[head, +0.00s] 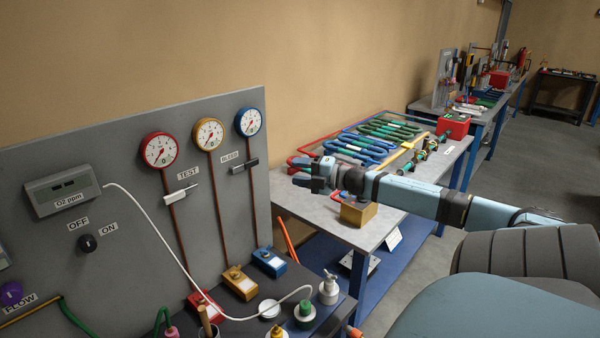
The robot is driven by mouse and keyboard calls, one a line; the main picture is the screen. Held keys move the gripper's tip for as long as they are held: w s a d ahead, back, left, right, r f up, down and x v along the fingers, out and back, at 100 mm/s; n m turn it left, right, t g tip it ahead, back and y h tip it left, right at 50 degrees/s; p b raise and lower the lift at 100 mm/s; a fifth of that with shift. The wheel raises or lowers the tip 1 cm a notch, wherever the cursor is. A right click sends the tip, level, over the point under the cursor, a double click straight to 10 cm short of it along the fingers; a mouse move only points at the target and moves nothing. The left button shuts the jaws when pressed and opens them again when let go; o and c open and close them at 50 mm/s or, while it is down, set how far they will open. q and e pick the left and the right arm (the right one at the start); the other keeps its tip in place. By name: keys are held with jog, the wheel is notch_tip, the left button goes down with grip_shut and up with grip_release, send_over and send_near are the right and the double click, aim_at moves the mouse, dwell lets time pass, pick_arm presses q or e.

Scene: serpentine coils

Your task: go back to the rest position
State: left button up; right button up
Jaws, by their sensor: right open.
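My right arm (420,198) reaches in from the right, and its gripper (300,172) is over the near left corner of the grey workbench (290,205). The jaws are open and I see nothing between them. A brass-coloured block (357,211) stands on the bench just below the wrist. Blue and green serpentine coils (375,138) lie at the back of the bench, beyond the gripper. My left gripper is outside the view.
A grey panel (120,180) with three gauges, TEST and BLEED handles and an O2 meter (62,190) stands at left. Valve blocks and small bottles (328,290) sit below it. A red box (453,126) is on the bench. More benches stand behind; open floor (500,190) lies right.

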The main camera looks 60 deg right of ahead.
dwell(0.4)
jog(key=s+a+f+m+g+h, duration=0.2)
jog(key=s+a+f+m+h, duration=0.25)
jog(key=a+f+m, duration=0.45)
jog(key=s+a+f+m+g+h, duration=0.35)
jog(key=s+a+f, duration=0.25)
jog(key=f, duration=0.5)
jog(key=s+a+m+g+y, duration=0.1)
jog(key=s+a+m+g, duration=0.15)
jog(key=s+a, duration=0.5)
jog(key=s+a+m+g+y, duration=0.1)
jog(key=s+a+m+g, duration=0.2)
jog(key=a, duration=0.7)
jog(key=s+a+m+g+y, duration=0.1)
jog(key=s+a+g, duration=0.2)
jog(key=s+a, duration=0.4)
jog(key=w+a+f+t+y+p, duration=0.1)
jog(key=w+a+f+t, duration=0.2)
jog(key=f, duration=0.3)
jog(key=w+a+f+t+y, duration=0.2)
jog(key=w+a+f+t, duration=0.2)
jog(key=f, duration=0.3)
jog(key=shift+a+n+p, duration=0.2)
jog(key=shift+n+p, duration=0.1)
jog(key=shift+p, duration=0.05)
